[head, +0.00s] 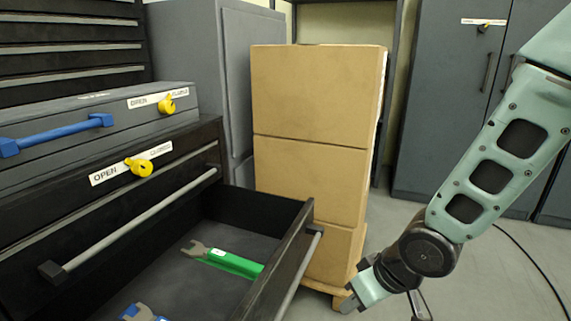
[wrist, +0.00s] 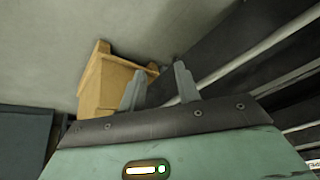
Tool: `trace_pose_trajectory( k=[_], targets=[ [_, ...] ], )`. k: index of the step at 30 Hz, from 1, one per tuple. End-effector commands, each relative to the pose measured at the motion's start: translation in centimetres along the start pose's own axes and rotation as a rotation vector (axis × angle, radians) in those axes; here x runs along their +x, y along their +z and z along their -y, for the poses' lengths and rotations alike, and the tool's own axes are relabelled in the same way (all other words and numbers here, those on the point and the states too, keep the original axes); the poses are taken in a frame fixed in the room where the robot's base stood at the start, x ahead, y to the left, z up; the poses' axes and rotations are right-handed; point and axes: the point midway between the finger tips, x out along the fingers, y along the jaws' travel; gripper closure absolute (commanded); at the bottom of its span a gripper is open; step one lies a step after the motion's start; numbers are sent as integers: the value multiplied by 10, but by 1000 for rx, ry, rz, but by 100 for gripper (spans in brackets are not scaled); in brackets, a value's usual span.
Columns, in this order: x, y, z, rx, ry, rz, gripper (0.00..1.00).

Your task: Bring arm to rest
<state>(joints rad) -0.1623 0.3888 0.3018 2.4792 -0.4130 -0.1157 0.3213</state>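My arm reaches in from the right in the head view, its pale green links bent down to a dark wrist joint at the lower right. My gripper shows in the wrist view (wrist: 158,84), its two grey fingers apart with nothing held between them. In the head view the gripper end is low, in front of the cardboard boxes and to the right of the open drawer (head: 285,262); its fingers are hard to make out there. In the drawer lie a green-handled tool (head: 230,262) and, partly cut off at the bottom edge, a blue tool (head: 140,313).
Stacked cardboard boxes (head: 310,165) stand on a wooden pallet behind the drawer. A grey case (head: 60,135) with a blue handle sits on the black tool chest (head: 120,222). Grey cabinets (head: 440,110) stand at the back right. Floor is clear at the right, with a black cable.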

Motion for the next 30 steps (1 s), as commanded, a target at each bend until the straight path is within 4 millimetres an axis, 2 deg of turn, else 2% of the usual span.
trace_pose_trajectory(
  k=[1,6,17,18,26,30],
  targets=[
    [-19,3,10,-29,33,31,67],
    [-69,35,39,-77,89,174,67],
    [-147,101,95,-149,47,388,67],
    [-159,94,95,-142,49,390,67],
    [-205,72,100,-141,51,388,67],
    [-240,57,105,-140,51,387,67]
  ],
)
